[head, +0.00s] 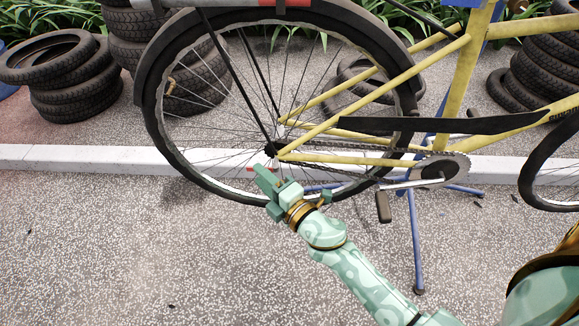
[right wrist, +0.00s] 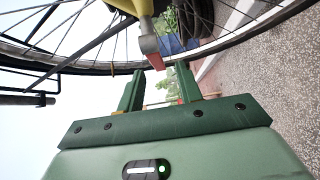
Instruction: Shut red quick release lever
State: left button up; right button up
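The red quick release lever (right wrist: 148,44) shows in the right wrist view just beyond the fingertips, hanging from the yellow frame end at the wheel's hub. In the head view, the lever is mostly hidden behind my gripper near the rear hub (head: 271,149). My right gripper (head: 264,177) is just below the hub; in the right wrist view (right wrist: 158,82) its two green fingers are spread and nothing is held between them. My left gripper is not in view.
The yellow bicycle frame (head: 372,105) holds the rear wheel (head: 153,120) and stands on a blue stand (head: 416,240). The crank and pedal (head: 383,207) are right of my gripper. Tire stacks (head: 75,85) stand behind. The pavement in front is clear.

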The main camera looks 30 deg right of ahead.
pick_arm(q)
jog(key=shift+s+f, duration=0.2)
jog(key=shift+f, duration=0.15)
pick_arm(e)
jog(key=s+d, duration=0.1)
jog(key=s, duration=0.9)
jog(key=shift+d, duration=0.4)
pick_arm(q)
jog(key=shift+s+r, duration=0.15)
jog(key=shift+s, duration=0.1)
